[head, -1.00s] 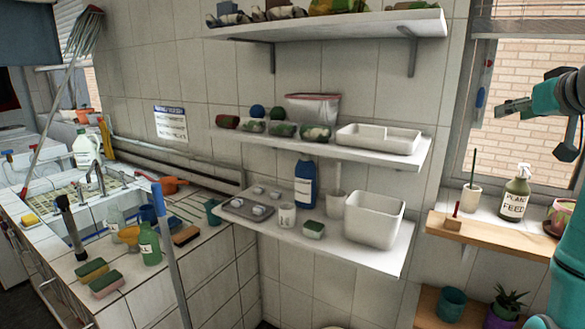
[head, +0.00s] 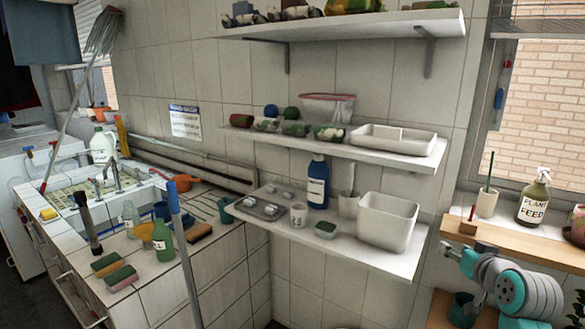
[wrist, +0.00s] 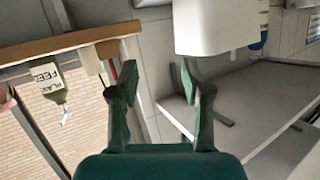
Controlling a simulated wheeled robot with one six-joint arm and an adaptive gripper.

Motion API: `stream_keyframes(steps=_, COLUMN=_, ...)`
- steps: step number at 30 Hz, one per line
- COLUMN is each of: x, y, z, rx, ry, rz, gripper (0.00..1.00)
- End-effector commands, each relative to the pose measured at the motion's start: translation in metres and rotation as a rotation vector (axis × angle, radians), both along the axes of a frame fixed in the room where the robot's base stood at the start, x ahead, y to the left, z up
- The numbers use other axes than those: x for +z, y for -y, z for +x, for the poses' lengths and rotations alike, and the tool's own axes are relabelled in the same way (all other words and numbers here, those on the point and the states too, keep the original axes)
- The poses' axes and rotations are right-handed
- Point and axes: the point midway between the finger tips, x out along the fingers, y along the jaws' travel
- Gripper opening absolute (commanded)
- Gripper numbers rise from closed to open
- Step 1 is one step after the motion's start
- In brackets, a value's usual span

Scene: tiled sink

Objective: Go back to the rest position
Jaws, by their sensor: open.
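My gripper (wrist: 159,80) is open in the wrist view, with nothing between its two dark green fingers. In the head view my gripper (head: 453,252) is at the lower right, just below the front edge of the wooden window ledge (head: 540,235) in the picture, with my teal and grey arm behind it. A white bin (head: 388,222) on the lowest wall shelf is to its left. The bin also shows, upside down, at the top of the wrist view (wrist: 215,25), beyond the fingertips.
A plant feed bottle (head: 533,203), a cup with a green stick (head: 487,202) and a small red-handled item (head: 469,222) stand on the ledge. A teal pot (head: 462,310) stands below. White wall shelves (head: 375,250) project left of my arm. The sink counter (head: 150,275) is far left.

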Motion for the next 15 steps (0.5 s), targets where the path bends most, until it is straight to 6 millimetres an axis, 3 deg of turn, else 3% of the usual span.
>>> stream_keyframes(steps=1, x=-0.024, y=-0.008, z=-0.007, rx=-0.001, ry=-0.005, rz=0.006, gripper=0.49)
stream_keyframes(steps=6, x=-0.085, y=-0.033, z=-0.032, rx=-0.009, ry=0.001, rz=0.014, gripper=0.49)
stream_keyframes(steps=15, x=-0.175, y=-0.078, z=-0.097, rx=-0.019, ry=0.007, rz=0.013, gripper=0.49)
